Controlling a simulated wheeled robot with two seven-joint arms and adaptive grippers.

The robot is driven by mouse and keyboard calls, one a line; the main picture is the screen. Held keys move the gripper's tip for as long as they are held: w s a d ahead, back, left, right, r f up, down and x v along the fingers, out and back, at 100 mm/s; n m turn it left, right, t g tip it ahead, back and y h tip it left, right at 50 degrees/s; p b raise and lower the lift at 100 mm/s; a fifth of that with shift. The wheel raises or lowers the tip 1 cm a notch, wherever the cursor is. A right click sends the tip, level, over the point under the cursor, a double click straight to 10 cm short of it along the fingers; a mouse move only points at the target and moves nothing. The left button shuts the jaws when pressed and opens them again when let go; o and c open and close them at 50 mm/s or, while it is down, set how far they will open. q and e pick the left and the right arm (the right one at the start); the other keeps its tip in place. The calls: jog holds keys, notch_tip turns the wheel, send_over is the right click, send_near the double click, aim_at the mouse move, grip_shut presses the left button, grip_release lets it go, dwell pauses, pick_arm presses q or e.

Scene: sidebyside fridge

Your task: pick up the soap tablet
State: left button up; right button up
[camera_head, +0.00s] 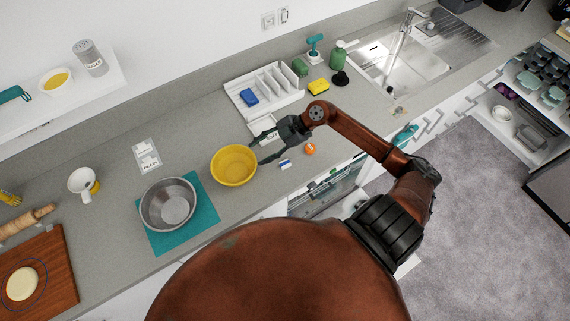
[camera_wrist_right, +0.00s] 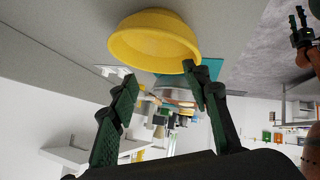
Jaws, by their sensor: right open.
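A small blue and white block (camera_head: 285,164), which looks like the soap tablet, lies on the grey counter near its front edge, right of the yellow bowl (camera_head: 234,166). My right gripper (camera_head: 258,150) is open and empty, over the counter between the yellow bowl and the white rack. The block is close to its lower finger, apart from it as far as I can tell. In the right wrist view the open fingers (camera_wrist_right: 160,82) point toward the yellow bowl (camera_wrist_right: 155,42), and the block does not show. My left gripper (camera_wrist_right: 298,22) shows small at the right edge there, its fingers apart.
An orange round item (camera_head: 310,149) lies just right of the block. A white rack (camera_head: 283,83) with a blue item (camera_head: 249,97) stands behind the gripper. A steel bowl (camera_head: 168,204) sits on a teal mat (camera_head: 206,213) at left. A yellow sponge (camera_head: 318,87) lies near the sink.

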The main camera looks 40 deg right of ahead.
aim_at(285, 163)
jog(key=s+d+f+g+h, duration=0.1)
jog(key=d+f, duration=0.1)
jog(key=d, duration=0.1)
jog(key=s+d+f+m+g+h, duration=0.1)
jog(key=s+d+f+h, duration=0.1)
jog(key=d, duration=0.2)
jog(key=s+d+f+g+h, duration=0.1)
jog(key=d+f+g, duration=0.1)
jog(key=d, duration=0.1)
jog(key=shift+s+d+f+m, duration=0.15)
jog(key=shift+s+f+m, duration=0.15)
jog(key=shift+m, duration=0.1)
jog(key=x, duration=0.2)
jog(key=p+x, duration=0.1)
jog(key=x, duration=0.1)
jog(key=shift+w+d+f+p, duration=0.15)
jog(key=shift+w+f+p, duration=0.15)
jog(key=shift+w, duration=0.1)
jog(key=shift+f, duration=0.45)
jog(key=shift+c, duration=0.5)
jog(key=c, duration=0.9)
